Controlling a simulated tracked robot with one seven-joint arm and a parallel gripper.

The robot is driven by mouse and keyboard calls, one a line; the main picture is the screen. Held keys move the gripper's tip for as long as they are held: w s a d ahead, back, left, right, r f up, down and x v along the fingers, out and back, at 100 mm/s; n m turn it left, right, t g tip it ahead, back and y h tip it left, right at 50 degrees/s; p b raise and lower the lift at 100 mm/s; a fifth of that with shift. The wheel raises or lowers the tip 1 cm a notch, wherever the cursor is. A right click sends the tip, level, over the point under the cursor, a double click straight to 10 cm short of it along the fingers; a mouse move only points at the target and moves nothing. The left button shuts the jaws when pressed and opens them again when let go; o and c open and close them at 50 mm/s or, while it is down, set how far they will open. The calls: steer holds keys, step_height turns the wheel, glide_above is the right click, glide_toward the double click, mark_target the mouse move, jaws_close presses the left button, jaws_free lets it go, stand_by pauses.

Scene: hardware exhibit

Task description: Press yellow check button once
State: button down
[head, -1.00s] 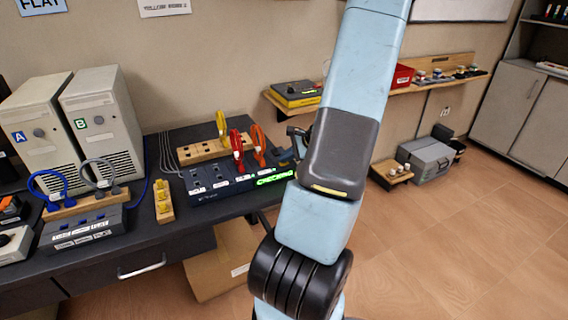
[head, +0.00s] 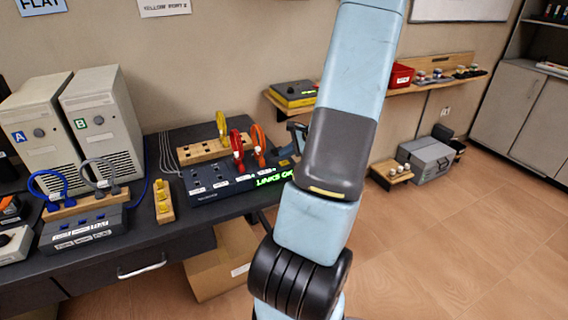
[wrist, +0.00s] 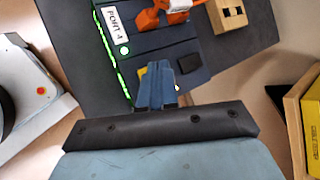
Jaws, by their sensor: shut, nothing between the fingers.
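The dark switch panel (head: 208,187) lies on the desk, with red and orange cable plugs in it. In the head view, my arm hides most of the gripper and the button.
Close by stand the red plug (head: 237,150), the orange plug (head: 258,145) and a wooden holder (head: 195,152) with a yellow plug. A wall shelf (head: 440,72) with a yellow-and-black box (head: 294,93) is behind my arm. Towers A and B are at the left.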

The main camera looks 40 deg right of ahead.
mark_target(287, 163)
steer(key=shift+r, duration=0.1)
steer(key=shift+r, duration=2.4)
